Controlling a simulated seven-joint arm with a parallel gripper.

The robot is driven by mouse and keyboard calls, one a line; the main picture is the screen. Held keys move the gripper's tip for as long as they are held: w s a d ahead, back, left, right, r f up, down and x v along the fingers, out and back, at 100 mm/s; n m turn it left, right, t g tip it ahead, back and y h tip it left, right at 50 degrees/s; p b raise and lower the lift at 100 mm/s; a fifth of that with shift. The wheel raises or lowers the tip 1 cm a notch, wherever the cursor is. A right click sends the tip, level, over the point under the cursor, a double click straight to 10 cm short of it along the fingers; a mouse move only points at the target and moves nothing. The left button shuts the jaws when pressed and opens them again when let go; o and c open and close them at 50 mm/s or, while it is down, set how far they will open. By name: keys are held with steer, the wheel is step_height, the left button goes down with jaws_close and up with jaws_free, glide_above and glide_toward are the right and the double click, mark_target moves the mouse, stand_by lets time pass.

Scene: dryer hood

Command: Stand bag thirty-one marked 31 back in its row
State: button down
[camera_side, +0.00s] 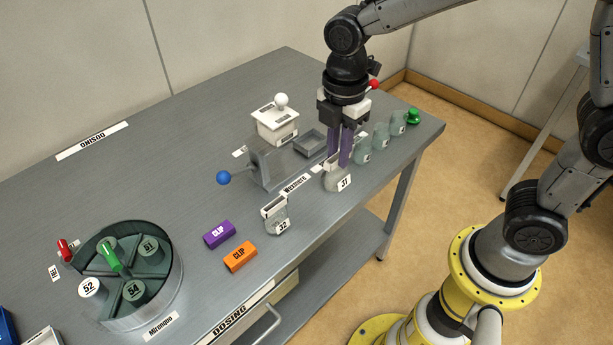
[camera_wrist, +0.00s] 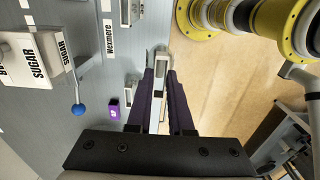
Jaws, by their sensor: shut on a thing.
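The bag marked 31 (camera_side: 332,182) is a small grey-green pouch with a pale top and a white number tag, upright near the table's front edge. My gripper (camera_side: 338,160) points down over it, its purple fingers shut on its top. In the wrist view my gripper (camera_wrist: 162,78) shows its long purple fingers with a pale strip between them. I cannot tell whether the bag's base touches the table. Bag 32 (camera_side: 275,215) stands apart to the left. Several similar bags (camera_side: 381,136) stand to the right, their numbers too small to read.
A grey block with a blue-knobbed lever (camera_side: 223,178) and a white box (camera_side: 277,122) stand behind. Purple (camera_side: 219,234) and orange (camera_side: 240,256) clip blocks lie left of bag 32. A round sectioned tub (camera_side: 170,292) stands front left.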

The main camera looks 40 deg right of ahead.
steer(key=shift+w+a+f, duration=0.3)
steer(key=shift+w+f, duration=0.75)
steer(key=shift+f, duration=0.55)
steer(key=shift+w+a+f, duration=0.3)
steer(key=shift+w+f, duration=0.75)
steer(key=shift+f, duration=0.6)
steer(key=shift+w+a+f, duration=0.3)
steer(key=shift+w+f, duration=0.75)
steer(key=shift+f, duration=0.55)
steer(key=shift+f, duration=0.2)
steer(key=c, duration=0.8)
jaws_free()
steer(key=shift+r, duration=0.15)
